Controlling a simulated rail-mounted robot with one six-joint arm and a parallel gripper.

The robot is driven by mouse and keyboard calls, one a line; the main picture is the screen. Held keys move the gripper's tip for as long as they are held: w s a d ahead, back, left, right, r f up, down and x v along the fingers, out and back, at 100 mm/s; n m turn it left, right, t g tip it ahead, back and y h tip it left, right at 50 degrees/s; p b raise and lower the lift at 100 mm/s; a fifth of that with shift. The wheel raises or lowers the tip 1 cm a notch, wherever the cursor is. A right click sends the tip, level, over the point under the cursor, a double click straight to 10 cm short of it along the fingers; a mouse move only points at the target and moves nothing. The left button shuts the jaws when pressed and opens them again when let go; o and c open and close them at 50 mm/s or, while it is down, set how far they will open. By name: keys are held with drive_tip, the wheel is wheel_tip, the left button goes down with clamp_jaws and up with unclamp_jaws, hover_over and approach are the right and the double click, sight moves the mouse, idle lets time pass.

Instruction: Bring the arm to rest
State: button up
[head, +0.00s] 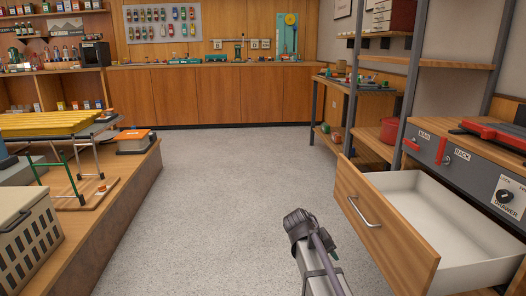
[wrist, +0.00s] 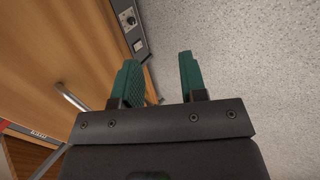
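My arm shows at the bottom right of the head view, beside an open drawer (head: 385,225). The drawer is pulled out, and the inside that shows is white and empty. In the wrist view my gripper (wrist: 160,80) has its two green fingers apart with nothing between them. The grey floor and wood panels show behind the fingers. The drawer's bar handle (wrist: 72,98) is at the left of the wrist view, apart from the fingers. In the head view the fingers are mostly hidden behind my arm.
A shelf unit with a control panel (head: 455,165) stands above the drawer at right. A low wooden platform (head: 120,195) with a crate (head: 30,240) runs along the left. The speckled floor (head: 230,200) between is clear up to the back cabinets (head: 220,95).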

drive_tip(key=s+a+r+y+p, duration=0.3)
drive_tip(key=s+y+p, duration=0.1)
drive_tip(key=s, duration=0.5)
drive_tip(key=s+a+r+y+p, duration=0.2)
drive_tip(key=s+r+y+p, duration=0.1)
drive_tip(key=s, duration=0.6)
wheel_tip(320, 180, up, 38)
drive_tip(key=m+p, duration=0.1)
drive_tip(key=p, duration=3.7)
